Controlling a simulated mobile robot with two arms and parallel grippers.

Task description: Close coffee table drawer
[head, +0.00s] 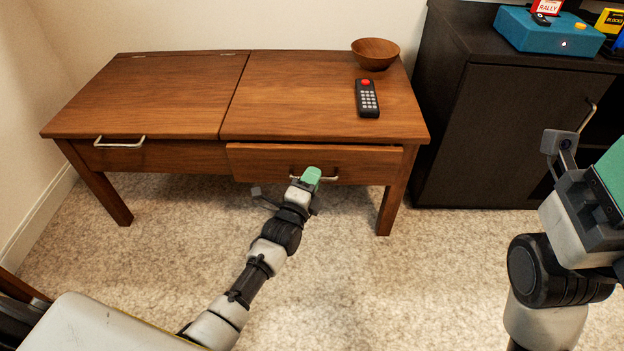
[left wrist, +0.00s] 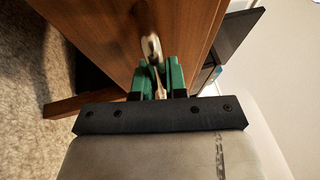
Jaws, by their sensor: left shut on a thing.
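The wooden coffee table (head: 180,95) stands against the wall. Its right drawer (head: 250,162) has its front standing slightly out from the table frame. A metal handle (head: 333,179) is on that drawer front. My left gripper (head: 311,175) is at the handle, its green fingers shut on it. In the left wrist view, the handle (left wrist: 151,47) runs between the green fingers of my left gripper (left wrist: 158,80). My right gripper (head: 612,172) is partly cut off at the right edge of the head view, away from the table.
A wooden bowl (head: 375,53) and a black remote (head: 367,98) lie on the tabletop. The table's left front has another handle (head: 119,143). A dark cabinet (head: 500,130) stands right of the table, bearing a blue box (head: 548,32). Carpet in front is clear.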

